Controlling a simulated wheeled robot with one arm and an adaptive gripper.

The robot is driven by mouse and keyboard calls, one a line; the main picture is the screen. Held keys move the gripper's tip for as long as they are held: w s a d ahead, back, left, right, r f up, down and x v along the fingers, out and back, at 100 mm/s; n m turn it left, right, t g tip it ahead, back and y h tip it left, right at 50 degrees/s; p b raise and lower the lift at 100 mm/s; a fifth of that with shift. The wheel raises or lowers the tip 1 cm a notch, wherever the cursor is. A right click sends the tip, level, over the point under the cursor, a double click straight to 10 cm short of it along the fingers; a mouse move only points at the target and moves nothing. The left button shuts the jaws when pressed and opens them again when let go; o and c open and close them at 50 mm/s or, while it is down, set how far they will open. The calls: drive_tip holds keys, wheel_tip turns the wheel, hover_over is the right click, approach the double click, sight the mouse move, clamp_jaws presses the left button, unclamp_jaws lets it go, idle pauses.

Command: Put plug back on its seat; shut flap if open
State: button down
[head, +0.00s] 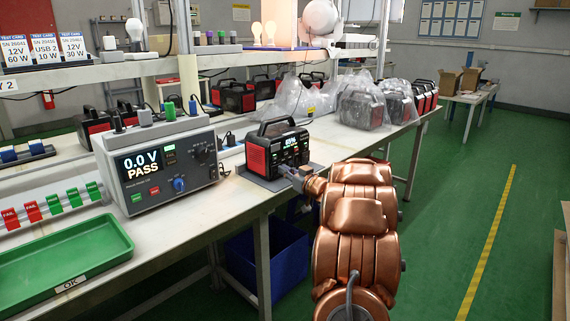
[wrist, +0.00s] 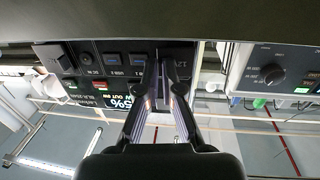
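The black and red power station (head: 277,148) stands on a grey mat near the table's front edge, its lit display facing my arm. In the wrist view its front panel (wrist: 112,62) appears upside down, with several ports and a display reading 5%. My gripper (head: 288,172) is close in front of the panel. In the wrist view its fingers (wrist: 161,62) converge beside the ports with a narrow gap; I cannot tell whether anything is between them.
The tester (head: 165,165) left of the station reads 0.0 V PASS, with a green plug (head: 170,111) and other plugs on top. A green tray (head: 65,262) marked OK lies at front left. Bagged stations (head: 360,105) stand farther right. A blue bin (head: 265,262) is below the table.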

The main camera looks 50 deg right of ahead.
drive_tip(key=shift+d+r+p, duration=0.2)
drive_tip(key=shift+r+p, duration=0.05)
drive_tip(key=shift+p, duration=0.2)
drive_tip(key=shift+d+n+y+p, duration=0.1)
drive_tip(key=shift+n+y+p, duration=0.4)
drive_tip(key=shift+p, duration=0.45)
drive_tip(key=shift+y+p, duration=0.3)
drive_tip(key=shift+p, duration=0.1)
drive_tip(key=shift+w+f+n+y+p, duration=0.1)
drive_tip(key=shift+f+n+y+p, duration=0.2)
drive_tip(key=shift+p, duration=0.4)
drive_tip(key=shift+r, duration=0.1)
drive_tip(key=c, duration=1.3)
unclamp_jaws()
drive_tip(key=shift+c, duration=0.2)
drive_tip(key=s, duration=1.2)
drive_tip(key=shift+a, duration=0.2)
